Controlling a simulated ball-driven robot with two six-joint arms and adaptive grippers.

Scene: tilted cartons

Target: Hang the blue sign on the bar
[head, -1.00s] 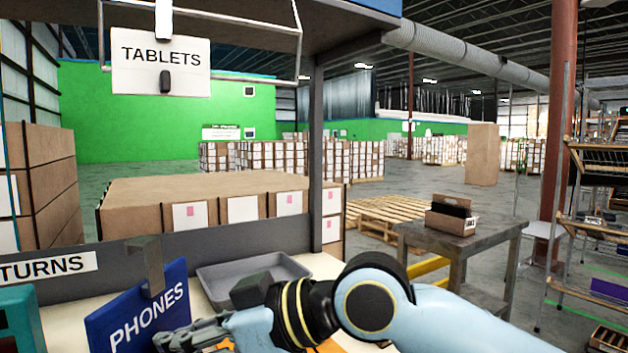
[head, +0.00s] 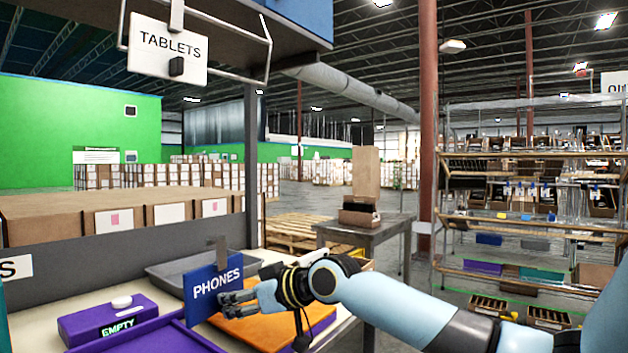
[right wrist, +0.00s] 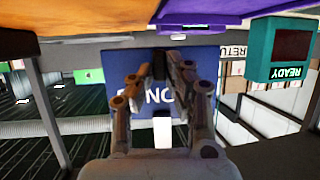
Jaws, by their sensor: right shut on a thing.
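The blue sign (head: 204,287) reads PHONES and has a grey hook (head: 222,250) on its top edge. My right gripper (head: 232,299) is shut on the blue sign at its right side and holds it upright, a little tilted, over the bench. In the right wrist view the sign (right wrist: 122,98) fills the space behind the fingers (right wrist: 160,75) and looks upside down. The white bar (head: 228,24) hangs under the overhead shelf, above the sign, with a white TABLETS sign (head: 150,48) on it. My left gripper is not in view.
The bench holds a purple box labelled EMPTY (head: 105,318), a purple tray (head: 165,338), a grey tray (head: 165,271) and an orange surface (head: 275,325). A grey post (head: 252,150) stands behind the sign. A teal READY box (right wrist: 276,48) shows in the wrist view.

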